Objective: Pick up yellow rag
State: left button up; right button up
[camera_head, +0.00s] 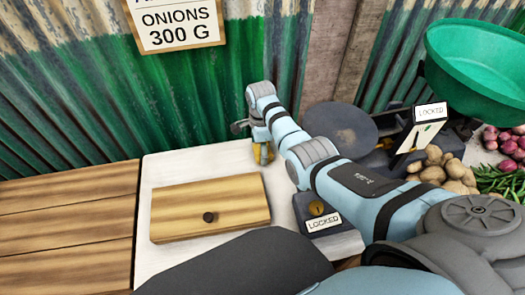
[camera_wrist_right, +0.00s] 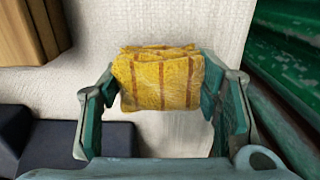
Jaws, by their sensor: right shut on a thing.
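The yellow rag (camera_wrist_right: 160,82) is folded, with darker orange-brown stripes, and sits between the two fingers of my right gripper (camera_wrist_right: 158,72) in the right wrist view. The fingers press on its left and right sides, so the gripper is shut on it. In the head view my right gripper (camera_head: 258,128) is at the back of the white tabletop, near the green wall. Only a small yellow patch of the rag (camera_head: 263,154) shows there, the rest hidden by the gripper. I cannot tell whether the rag touches the table. My left gripper is not in view.
A wooden box (camera_head: 210,207) with a dark knob lies on the white table (camera_head: 165,168), left of my right arm. A dark scale with a round plate (camera_head: 340,130) and a "LOCKED" sign (camera_head: 323,223) stands to the right. Potatoes (camera_head: 447,172) and a green bowl (camera_head: 475,58) are farther right.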

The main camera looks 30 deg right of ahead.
jog(key=shift+r, duration=0.1)
notch_tip(320, 180, up, 20)
jog(key=p, duration=0.8)
jog(key=o, duration=0.6)
jog(key=shift+c, duration=0.2)
jog(key=c, duration=0.4)
